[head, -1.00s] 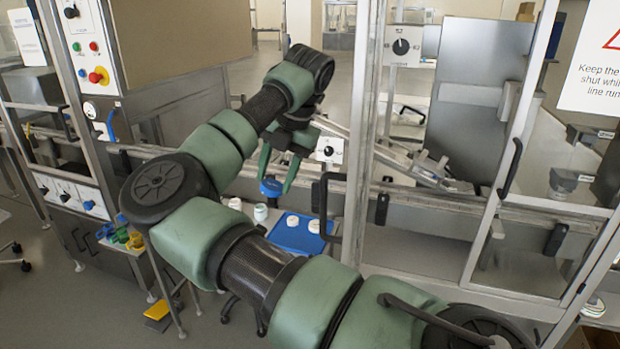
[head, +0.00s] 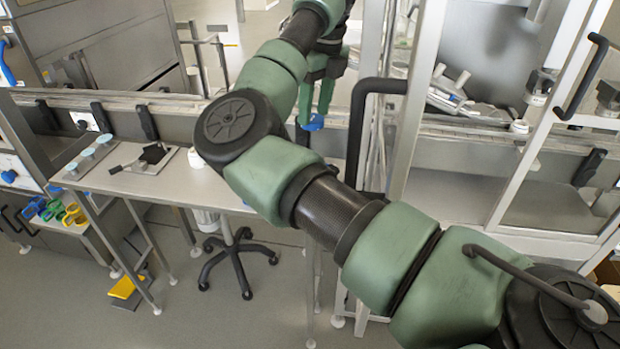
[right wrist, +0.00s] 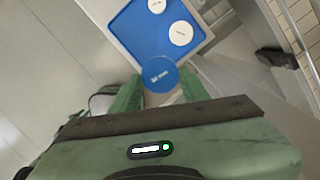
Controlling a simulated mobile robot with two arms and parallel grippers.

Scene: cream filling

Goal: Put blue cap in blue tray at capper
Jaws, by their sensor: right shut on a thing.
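My right gripper (head: 316,98) is shut on the blue cap (head: 313,122), whose edge shows under the fingertips in the head view. In the right wrist view the cap (right wrist: 160,75) is a blue disc with small white lettering, between the two green fingers (right wrist: 158,88). The blue tray (right wrist: 143,38) has a pale rim and holds two white round pieces (right wrist: 181,34). In that view the cap overlaps the tray's near corner; its height above it cannot be told. In the head view my right arm hides the tray. My left gripper is not in view.
A bench (head: 130,185) at left carries a white jar (head: 195,158), a dark tool on a plate (head: 152,155) and pale round pieces (head: 88,153). A black door handle (head: 360,120) and a metal frame post (head: 425,95) stand close right of my gripper. A wheeled stool (head: 238,250) is below.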

